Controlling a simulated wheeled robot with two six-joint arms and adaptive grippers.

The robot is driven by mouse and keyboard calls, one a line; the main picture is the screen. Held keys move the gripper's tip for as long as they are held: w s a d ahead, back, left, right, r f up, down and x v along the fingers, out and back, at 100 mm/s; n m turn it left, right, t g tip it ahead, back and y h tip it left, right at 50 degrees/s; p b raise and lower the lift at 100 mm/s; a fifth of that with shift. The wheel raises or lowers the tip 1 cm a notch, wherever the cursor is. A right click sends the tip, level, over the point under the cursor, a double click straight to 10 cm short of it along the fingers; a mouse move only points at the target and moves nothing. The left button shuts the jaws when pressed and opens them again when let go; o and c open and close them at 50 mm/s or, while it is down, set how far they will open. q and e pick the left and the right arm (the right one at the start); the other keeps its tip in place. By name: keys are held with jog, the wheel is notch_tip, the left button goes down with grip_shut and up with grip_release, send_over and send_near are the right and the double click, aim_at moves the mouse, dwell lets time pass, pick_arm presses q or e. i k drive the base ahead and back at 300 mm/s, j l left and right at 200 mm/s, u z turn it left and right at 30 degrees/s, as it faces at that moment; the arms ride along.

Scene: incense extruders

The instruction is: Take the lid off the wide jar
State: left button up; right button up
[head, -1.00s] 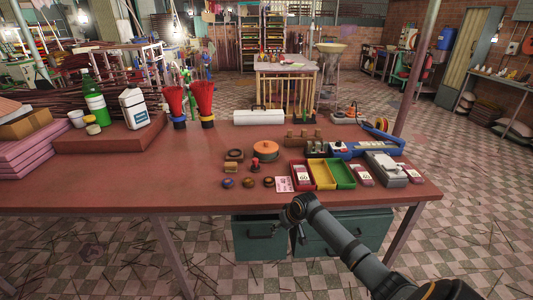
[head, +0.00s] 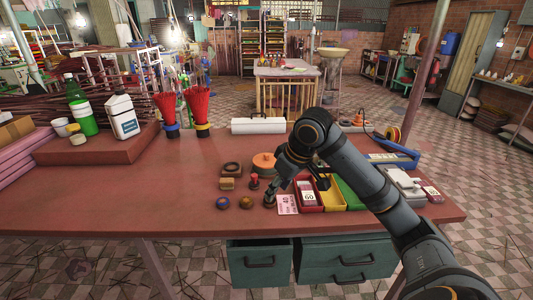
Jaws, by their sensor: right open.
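The wide jar appears to be the low round container with an orange lid (head: 263,162) on the table. The lid sits on it, and its right side is partly covered by my right arm. My right gripper (head: 271,194) points down just in front of the jar, apart from the lid, over the small round items at the table's front. Its fingers are small and dark here; it is open, and I see nothing held in it. My left gripper is not in view.
Beside the jar are a dark ring (head: 231,169), a small red-topped stamp (head: 254,181) and a pink card (head: 287,204). Red, yellow and green trays lie to the right, partly behind my arm. A white roll (head: 258,125) lies behind. The table's left front is clear.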

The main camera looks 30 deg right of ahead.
aim_at(265, 161)
jog(key=i+l, duration=0.9)
